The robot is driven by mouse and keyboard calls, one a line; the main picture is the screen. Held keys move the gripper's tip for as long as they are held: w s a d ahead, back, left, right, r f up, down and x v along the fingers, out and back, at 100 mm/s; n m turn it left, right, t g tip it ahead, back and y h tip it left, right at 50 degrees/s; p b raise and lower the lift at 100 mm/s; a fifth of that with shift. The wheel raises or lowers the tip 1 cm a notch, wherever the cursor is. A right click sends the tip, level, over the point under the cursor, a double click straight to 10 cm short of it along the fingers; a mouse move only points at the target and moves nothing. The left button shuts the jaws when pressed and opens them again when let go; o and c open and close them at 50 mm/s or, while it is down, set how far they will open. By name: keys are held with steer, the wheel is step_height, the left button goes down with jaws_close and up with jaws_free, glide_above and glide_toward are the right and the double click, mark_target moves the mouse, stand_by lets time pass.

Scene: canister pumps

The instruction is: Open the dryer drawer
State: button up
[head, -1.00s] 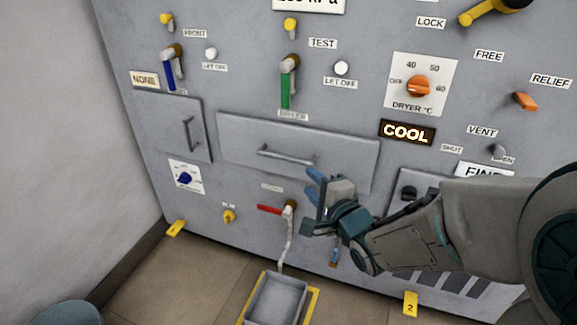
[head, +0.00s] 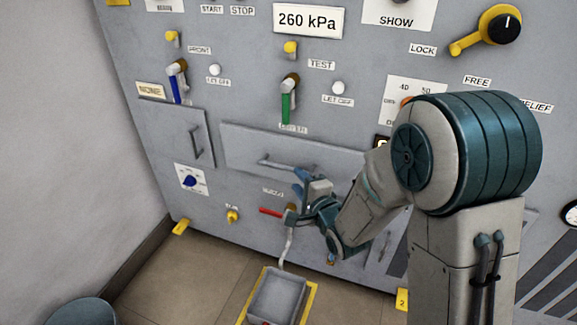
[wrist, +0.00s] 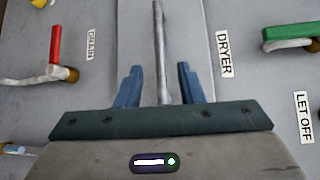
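The dryer drawer (head: 245,142) is a wide grey front on the machine's panel, and it looks shut. Its bar handle (head: 278,164) runs sideways across the front. My gripper (head: 299,181) is by the right end of the handle, with blue fingers. In the wrist view, the gripper (wrist: 159,85) is open and the handle (wrist: 160,45) runs lengthwise between the two fingers, with a gap on each side. Whether the fingertips reach past the bar is hard to tell. The DRYER label (wrist: 224,54) is beside the drawer front (wrist: 194,35).
A red-handled drain tap (head: 271,212) is just below the drawer, above a grey tray (head: 277,295) on the floor. A green lever (head: 287,103) is above the drawer. A small door (head: 176,133) is to its left. My arm hides the panel's right part.

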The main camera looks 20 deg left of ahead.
mark_target(290, 170)
steer(key=b+x, duration=0.1)
steer(key=x, duration=0.6)
steer(key=shift+w+a, duration=0.15)
jaws_close()
